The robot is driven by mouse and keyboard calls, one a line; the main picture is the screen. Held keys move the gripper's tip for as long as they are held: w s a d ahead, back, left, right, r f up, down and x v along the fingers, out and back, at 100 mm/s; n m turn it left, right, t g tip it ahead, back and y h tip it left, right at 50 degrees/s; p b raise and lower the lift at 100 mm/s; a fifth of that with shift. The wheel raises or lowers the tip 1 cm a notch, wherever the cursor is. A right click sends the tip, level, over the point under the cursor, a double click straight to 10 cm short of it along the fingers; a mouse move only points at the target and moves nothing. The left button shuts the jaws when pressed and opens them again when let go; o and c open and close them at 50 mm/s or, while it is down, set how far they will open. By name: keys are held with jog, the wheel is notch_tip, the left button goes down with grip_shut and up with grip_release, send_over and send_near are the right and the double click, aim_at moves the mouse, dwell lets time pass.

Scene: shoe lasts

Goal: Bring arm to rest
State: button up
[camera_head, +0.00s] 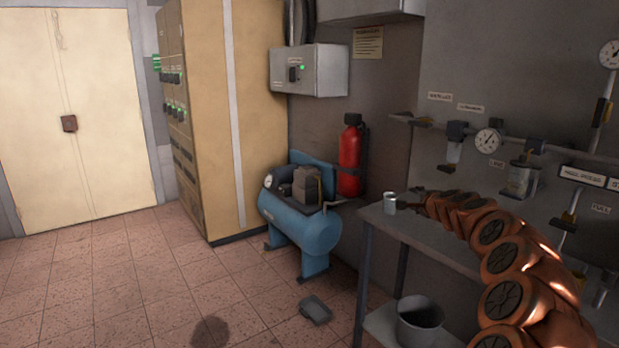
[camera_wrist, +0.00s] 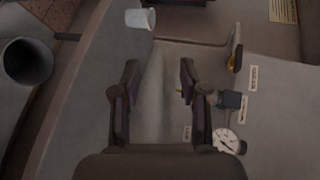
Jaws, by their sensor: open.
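My arm (camera_head: 510,262) is orange and reaches in from the lower right over the grey bench in the head view. My gripper (camera_wrist: 158,88) is in the wrist view with its two dark fingers spread apart and nothing between them. In the head view the gripper end (camera_head: 424,196) is small and dark, just right of a small light cup (camera_head: 389,203) on the bench. The cup also shows beyond the fingers in the wrist view (camera_wrist: 141,19), apart from them.
The bench (camera_head: 376,218) stands along the wall, with a bucket (camera_head: 419,322) low beneath its top. Gauges (camera_head: 488,141) and pipes line the wall above. A blue compressor (camera_head: 300,226) and a red extinguisher (camera_head: 350,158) stand further back. The tiled floor at left is mostly clear.

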jog(key=s+a+r+n+g+y+p, duration=0.1)
jog(key=s+a+r+n+g+y, duration=0.3)
jog(key=s+a, duration=0.55)
jog(key=s+a+r+n+g+y, duration=0.15)
jog(key=s+a+n, duration=0.45)
jog(key=a, duration=0.7)
jog(key=s+a+f+n+g+p, duration=0.1)
jog(key=s+a+n+g, duration=0.2)
jog(key=s, duration=0.9)
jog(key=s+d+f+n+g+h, duration=0.1)
jog(key=s+d+f+g+h, duration=0.1)
jog(key=s, duration=1.1)
jog(key=s+d+f+n+g+h+p, duration=0.1)
jog(key=s+d+f, duration=0.4)
jog(key=s, duration=0.8)
jog(key=s+d+f+n+g+h+p, duration=0.1)
jog(key=s+d+f+n+g+h, duration=0.1)
jog(key=s, duration=1.2)
notch_tip(320, 180, down, 2)
jog(key=d+g+h, duration=0.1)
jog(key=d+g, duration=0.1)
jog(key=shift+f+g, duration=0.15)
jog(key=shift+g, duration=0.2)
jog(key=shift+s+d+h, duration=0.1)
jog(key=shift+d+h, duration=0.05)
jog(key=shift+h, duration=0.1)
